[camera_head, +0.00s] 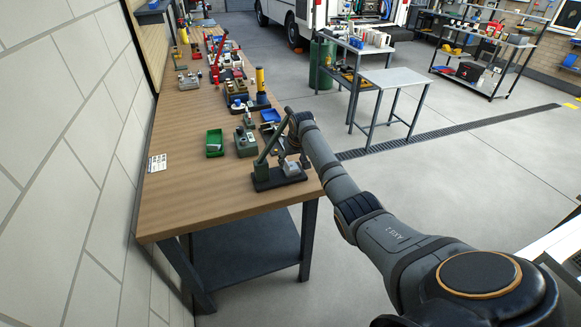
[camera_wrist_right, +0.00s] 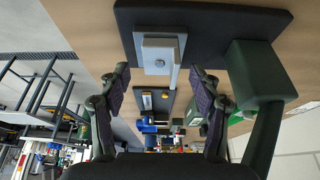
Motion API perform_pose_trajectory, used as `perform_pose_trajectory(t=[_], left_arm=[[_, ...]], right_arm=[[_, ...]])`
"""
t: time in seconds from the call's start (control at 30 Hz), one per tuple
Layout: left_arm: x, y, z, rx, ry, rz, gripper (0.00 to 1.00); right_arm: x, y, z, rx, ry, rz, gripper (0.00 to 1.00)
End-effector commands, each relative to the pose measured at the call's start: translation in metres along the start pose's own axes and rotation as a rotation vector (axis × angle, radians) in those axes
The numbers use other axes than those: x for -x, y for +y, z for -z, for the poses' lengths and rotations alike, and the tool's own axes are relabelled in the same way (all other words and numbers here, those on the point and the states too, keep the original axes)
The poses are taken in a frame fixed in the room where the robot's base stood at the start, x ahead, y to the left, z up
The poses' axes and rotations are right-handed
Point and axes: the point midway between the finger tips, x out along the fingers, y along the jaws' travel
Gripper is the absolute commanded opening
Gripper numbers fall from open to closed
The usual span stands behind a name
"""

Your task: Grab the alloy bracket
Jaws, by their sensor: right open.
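The alloy bracket (camera_head: 291,168) is a small silver-grey metal piece on a dark base plate (camera_head: 272,182) at the near right corner of the wooden bench. In the right wrist view the bracket (camera_wrist_right: 160,54) shows as a pale grey block with a round bolt-like spot, against the dark plate (camera_wrist_right: 205,20). My right gripper (camera_wrist_right: 161,78) is open and empty. Its two fingertips stand apart on either side of the bracket's line, just short of it; I see no contact. In the head view my right arm partly hides the gripper. My left gripper is not in view.
A green post with a slanted lever (camera_head: 262,168) rises from the same plate, close beside the bracket; its green block (camera_wrist_right: 259,72) shows at right in the wrist view. A green tray (camera_head: 214,143) and a grey-green box (camera_head: 246,143) lie beyond. The bench's front left is clear.

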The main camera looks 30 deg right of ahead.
Motion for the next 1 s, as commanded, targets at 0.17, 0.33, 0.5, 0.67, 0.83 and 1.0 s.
perform_pose_trajectory(t=[0.17, 0.33, 0.5, 0.67, 0.83, 1.0], left_arm=[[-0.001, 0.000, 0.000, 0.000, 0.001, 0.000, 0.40], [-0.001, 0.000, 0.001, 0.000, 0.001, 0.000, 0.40], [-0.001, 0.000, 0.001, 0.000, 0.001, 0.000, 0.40], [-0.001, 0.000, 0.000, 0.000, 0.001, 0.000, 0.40], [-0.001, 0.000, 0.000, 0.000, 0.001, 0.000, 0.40], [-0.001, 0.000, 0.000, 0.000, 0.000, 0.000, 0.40]], right_arm=[[-0.016, -0.001, 0.001, -0.001, 0.002, 0.001, 0.64], [-0.018, 0.000, 0.001, 0.000, 0.003, 0.000, 0.64], [-0.018, 0.000, 0.001, 0.000, 0.003, 0.000, 0.48], [-0.017, 0.000, 0.001, 0.000, 0.003, 0.000, 0.26], [-0.017, 0.000, 0.001, 0.000, 0.003, 0.000, 0.05], [-0.017, 0.000, 0.001, 0.000, 0.003, 0.000, 0.00]])
